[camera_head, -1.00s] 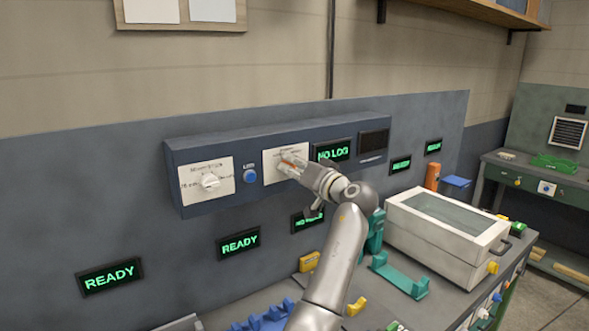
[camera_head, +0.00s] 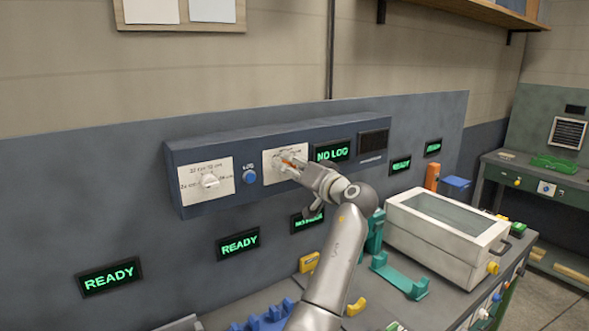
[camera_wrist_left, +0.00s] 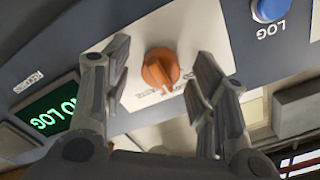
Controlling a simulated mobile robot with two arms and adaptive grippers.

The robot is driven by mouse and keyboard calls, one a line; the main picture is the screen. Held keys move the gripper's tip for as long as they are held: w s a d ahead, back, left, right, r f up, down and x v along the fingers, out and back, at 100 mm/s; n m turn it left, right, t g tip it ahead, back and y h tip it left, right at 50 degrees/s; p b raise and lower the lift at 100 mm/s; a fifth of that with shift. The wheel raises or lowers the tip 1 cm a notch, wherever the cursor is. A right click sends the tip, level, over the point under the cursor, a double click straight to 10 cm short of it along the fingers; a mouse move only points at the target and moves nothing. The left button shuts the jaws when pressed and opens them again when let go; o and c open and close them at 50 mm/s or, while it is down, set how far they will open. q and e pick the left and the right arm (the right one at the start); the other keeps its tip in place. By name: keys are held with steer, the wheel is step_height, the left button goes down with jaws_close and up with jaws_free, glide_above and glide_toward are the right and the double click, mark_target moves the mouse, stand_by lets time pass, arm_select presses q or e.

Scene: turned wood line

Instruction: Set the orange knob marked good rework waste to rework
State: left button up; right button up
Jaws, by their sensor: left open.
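The orange knob (camera_wrist_left: 160,70) sits on a white label plate (camera_wrist_left: 196,35) and shows clearly in the left wrist view, where the picture is turned over. Its printed words are too small to read surely. In the head view the knob (camera_head: 288,160) is partly hidden by my left gripper (camera_head: 291,164). In the left wrist view my left gripper (camera_wrist_left: 158,85) is open, with one finger on each side of the knob. Gaps show between the fingers and the knob. My right gripper is in neither view.
The blue panel box (camera_head: 200,208) also carries a white knob (camera_head: 209,181), a blue LOG button (camera_head: 249,176) and a display reading NO LOG (camera_head: 332,151). Below stands a bench with a white lidded box (camera_head: 450,243) and teal holders (camera_head: 400,276).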

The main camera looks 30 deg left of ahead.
arm_select(q)
steer(key=shift+d, duration=0.15)
steer(key=v, duration=1.1)
steer(key=shift+s+d, duration=0.15)
steer(key=shift+d, duration=0.2)
